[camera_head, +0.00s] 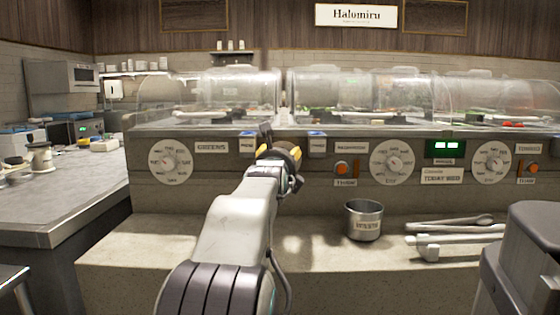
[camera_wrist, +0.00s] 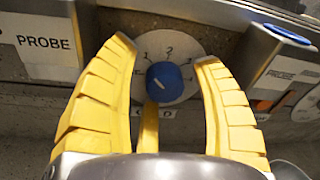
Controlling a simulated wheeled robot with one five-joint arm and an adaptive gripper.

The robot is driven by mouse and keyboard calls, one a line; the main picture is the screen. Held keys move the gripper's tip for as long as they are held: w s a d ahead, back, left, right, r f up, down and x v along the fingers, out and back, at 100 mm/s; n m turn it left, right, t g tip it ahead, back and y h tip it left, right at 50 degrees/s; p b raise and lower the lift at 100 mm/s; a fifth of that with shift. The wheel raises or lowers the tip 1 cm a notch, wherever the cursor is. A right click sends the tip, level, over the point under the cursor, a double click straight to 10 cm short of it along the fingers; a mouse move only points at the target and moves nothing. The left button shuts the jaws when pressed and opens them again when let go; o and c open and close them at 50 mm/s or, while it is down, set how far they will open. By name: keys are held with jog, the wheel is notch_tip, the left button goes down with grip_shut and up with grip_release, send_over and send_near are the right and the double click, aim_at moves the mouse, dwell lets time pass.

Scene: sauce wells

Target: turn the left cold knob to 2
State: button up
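A blue knob (camera_wrist: 165,82) with a white mark sits on a pale round dial plate (camera_wrist: 193,46) in the wrist view. A 2 shows at the plate's top, with other numbers around it. The exact number the mark points at is unclear. My gripper (camera_wrist: 165,52) is open, with one yellow finger on each side of the knob and gaps to both. A third yellow piece lies below the knob, and I cannot tell whether it touches. In the head view my gripper (camera_head: 279,153) is at the panel and hides this knob.
A PROBE label (camera_wrist: 46,44) is left of the dial and a blue-topped box (camera_wrist: 288,36) right. In the head view, white dials (camera_head: 170,162) (camera_head: 392,162) (camera_head: 493,162) line the panel. A metal cup (camera_head: 363,222) and tongs (camera_head: 450,226) are on the ledge.

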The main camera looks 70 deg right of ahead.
jog(key=shift+s+f, duration=0.1)
jog(key=v, duration=1.2)
dwell(0.4)
